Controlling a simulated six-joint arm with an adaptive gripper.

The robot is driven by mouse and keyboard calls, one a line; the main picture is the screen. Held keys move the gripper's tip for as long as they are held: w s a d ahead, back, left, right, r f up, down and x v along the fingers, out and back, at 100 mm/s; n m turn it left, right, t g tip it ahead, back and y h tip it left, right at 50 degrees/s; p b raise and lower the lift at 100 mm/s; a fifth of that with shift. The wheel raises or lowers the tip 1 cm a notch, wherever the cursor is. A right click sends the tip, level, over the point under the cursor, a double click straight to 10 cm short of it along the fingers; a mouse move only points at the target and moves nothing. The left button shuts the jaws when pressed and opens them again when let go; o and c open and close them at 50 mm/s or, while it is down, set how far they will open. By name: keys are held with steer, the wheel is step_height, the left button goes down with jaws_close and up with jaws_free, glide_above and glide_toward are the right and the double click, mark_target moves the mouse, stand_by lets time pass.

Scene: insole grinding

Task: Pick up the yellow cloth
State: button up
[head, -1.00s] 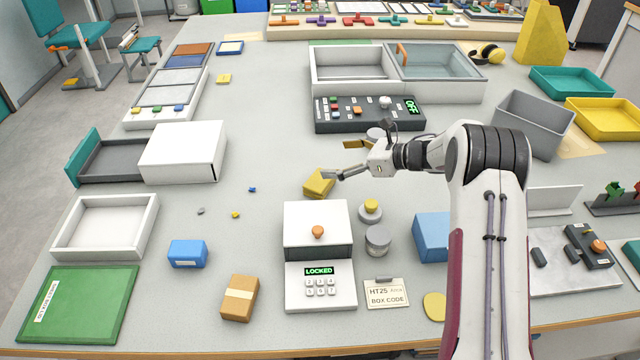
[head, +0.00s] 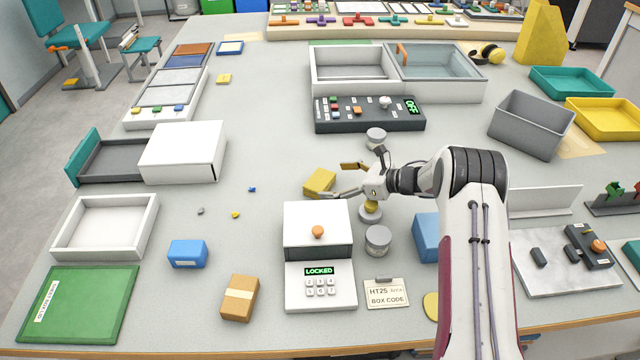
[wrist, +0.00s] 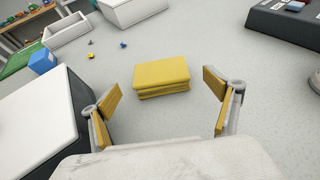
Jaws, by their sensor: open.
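The yellow cloth (head: 319,182) is a small folded stack lying on the grey table, behind the white keypad box. In the wrist view the cloth (wrist: 161,76) lies flat, ahead of and between my open fingers. My gripper (head: 341,179) is open and empty, just right of the cloth. In the wrist view my gripper (wrist: 160,104) has one finger on each side, with the cloth a little beyond the tips. I see no contact between fingers and cloth.
The white keypad box (head: 318,230) stands close in front of the cloth. Grey round pots (head: 376,137) stand near my gripper, one with a yellow top. A dark control panel (head: 368,114) lies behind. The table left of the cloth is mostly clear.

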mark_target(322, 180)
steer(key=shift+w+a+f, duration=0.1)
steer(key=shift+w+a, duration=0.05)
steer(key=shift+a, duration=0.1)
steer(key=shift+a, duration=0.1)
steer(key=shift+x, duration=3.05)
steer(key=c, duration=1.2)
